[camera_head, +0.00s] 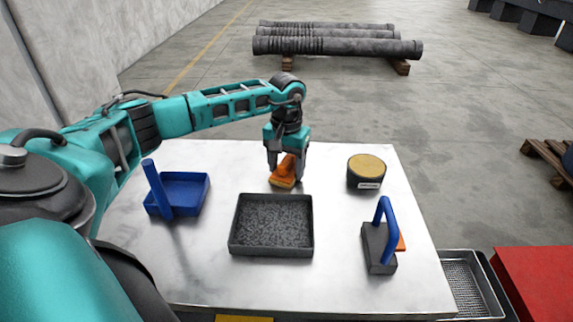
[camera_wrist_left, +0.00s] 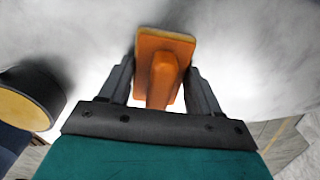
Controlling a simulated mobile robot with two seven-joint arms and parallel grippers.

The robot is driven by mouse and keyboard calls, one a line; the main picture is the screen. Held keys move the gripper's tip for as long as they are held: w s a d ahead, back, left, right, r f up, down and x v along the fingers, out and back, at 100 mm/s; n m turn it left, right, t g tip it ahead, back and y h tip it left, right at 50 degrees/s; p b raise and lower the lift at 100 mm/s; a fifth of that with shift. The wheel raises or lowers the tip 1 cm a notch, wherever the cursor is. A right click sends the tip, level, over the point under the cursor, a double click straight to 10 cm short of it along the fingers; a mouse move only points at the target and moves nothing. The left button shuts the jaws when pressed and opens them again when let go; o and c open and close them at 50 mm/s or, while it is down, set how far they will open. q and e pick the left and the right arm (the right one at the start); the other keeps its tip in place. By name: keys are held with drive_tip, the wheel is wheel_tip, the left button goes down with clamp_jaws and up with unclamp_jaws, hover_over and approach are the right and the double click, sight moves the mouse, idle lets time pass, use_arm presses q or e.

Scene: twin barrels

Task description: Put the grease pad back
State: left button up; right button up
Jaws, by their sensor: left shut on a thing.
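The orange handled pad (camera_head: 283,180), which looks like the grease pad, is at the far middle of the metal table, behind the dark tray. My left gripper (camera_head: 286,166) points down from above and is shut on its handle. In the left wrist view the orange pad (camera_wrist_left: 165,43) sits between the two fingers. I cannot tell whether its base touches the table. A round black tin (camera_head: 366,172) with a tan top and a white label stands to its right, apart from it. My right gripper is not in view.
A dark tray of grey granules (camera_head: 271,223) sits mid-table. A blue tray (camera_head: 190,190) with a blue upright post is at left. A dark block with a blue handle (camera_head: 379,238) stands at right, an orange piece beside it. Table between tin and pad is clear.

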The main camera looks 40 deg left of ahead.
sight(287, 159)
use_arm(q)
drive_tip(key=shift+f, duration=0.1)
drive_tip(key=o, duration=0.9)
drive_tip(key=shift+o, duration=0.2)
wheel_tip(287, 159, up, 12)
drive_tip(key=shift+r, duration=0.25)
